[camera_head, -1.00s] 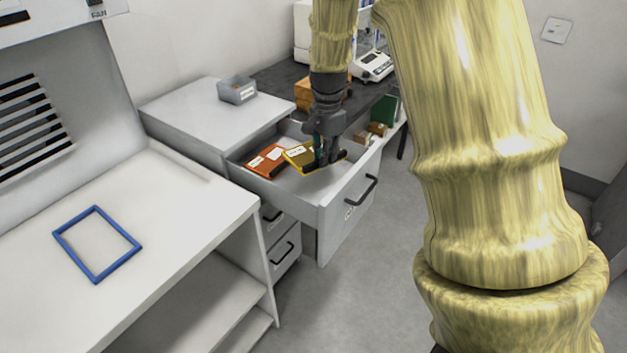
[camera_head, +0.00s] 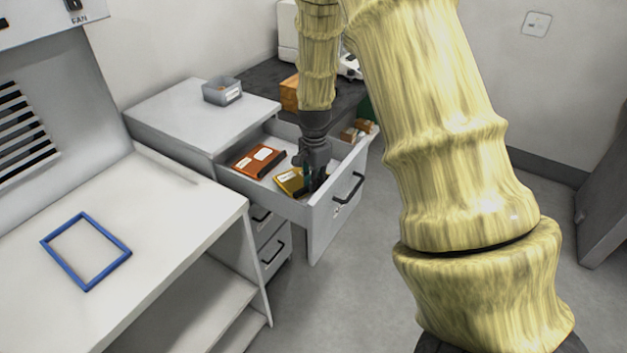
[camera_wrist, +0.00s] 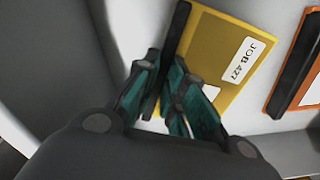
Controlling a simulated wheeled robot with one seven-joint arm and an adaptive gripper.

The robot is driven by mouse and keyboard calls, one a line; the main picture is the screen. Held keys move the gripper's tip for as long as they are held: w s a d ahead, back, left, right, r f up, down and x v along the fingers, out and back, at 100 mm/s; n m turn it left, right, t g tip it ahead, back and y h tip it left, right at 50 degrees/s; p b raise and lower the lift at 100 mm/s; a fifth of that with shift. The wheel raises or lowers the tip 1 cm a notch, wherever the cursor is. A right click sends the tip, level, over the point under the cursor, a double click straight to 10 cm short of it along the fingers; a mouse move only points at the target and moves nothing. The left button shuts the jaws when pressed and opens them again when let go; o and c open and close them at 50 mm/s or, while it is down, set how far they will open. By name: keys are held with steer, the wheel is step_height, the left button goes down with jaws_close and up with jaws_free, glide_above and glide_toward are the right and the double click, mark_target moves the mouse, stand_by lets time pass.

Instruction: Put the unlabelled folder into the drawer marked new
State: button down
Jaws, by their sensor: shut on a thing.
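A yellow folder (camera_head: 289,181) with a dark spine is low inside the open drawer (camera_head: 300,211). In the wrist view the yellow folder (camera_wrist: 215,60) bears a white label that seems to read "JOB 427" and a paler square. My gripper (camera_head: 313,183) reaches down into the drawer. In the wrist view my gripper (camera_wrist: 165,82) is shut on the folder's dark spine. An orange folder (camera_head: 257,160) with white labels lies in the drawer beside the yellow one, apart from it. The drawer front carries a small tag, too small to read.
A grey bin (camera_head: 222,92) stands on the cabinet top (camera_head: 185,118). A white bench (camera_head: 150,215) with a blue frame (camera_head: 87,251) is at left. Closed drawers sit below the open one. An orange box (camera_head: 289,93) stands on the dark table behind. Clear floor lies right of the drawer.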

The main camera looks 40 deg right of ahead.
steer(key=shift+s, duration=0.1)
steer(key=c, duration=1.5)
jaws_free()
steer(key=shift+f, duration=0.1)
step_height(320, 180, up, 12)
steer(key=shift+r+b, duration=0.2)
steer(key=shift+b, duration=0.25)
